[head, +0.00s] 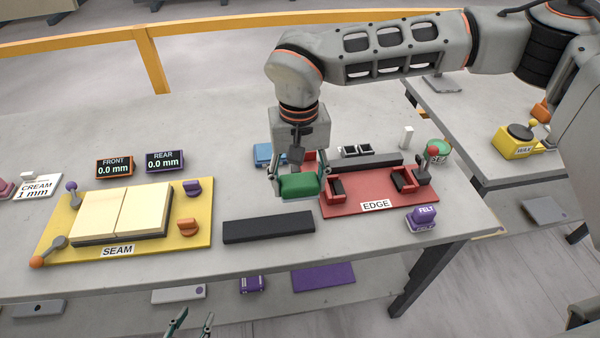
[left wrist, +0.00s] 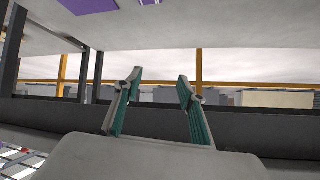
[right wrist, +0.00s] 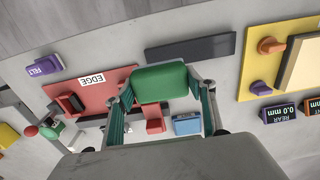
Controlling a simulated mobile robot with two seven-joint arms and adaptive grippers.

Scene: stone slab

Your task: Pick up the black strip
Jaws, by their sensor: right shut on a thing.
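A black strip (head: 268,228) lies flat on the stone table between the yellow SEAM board and the red EDGE board. In the right wrist view the strip (right wrist: 190,47) lies just beyond the held green block. My right gripper (head: 296,186) is shut on the green block (right wrist: 160,82), behind the strip's right end in the head view. My left gripper (head: 190,322) shows at the bottom edge of the head view, in front of the table. In the left wrist view its fingers (left wrist: 158,78) are apart with nothing between them.
The yellow SEAM board (head: 200,235) with cream slabs is on the left. The red EDGE board (head: 350,208), with a dark bar (head: 365,161) behind it, is on the right. A purple FELT block (head: 421,218) stands near the right front. Bare table lies around the strip.

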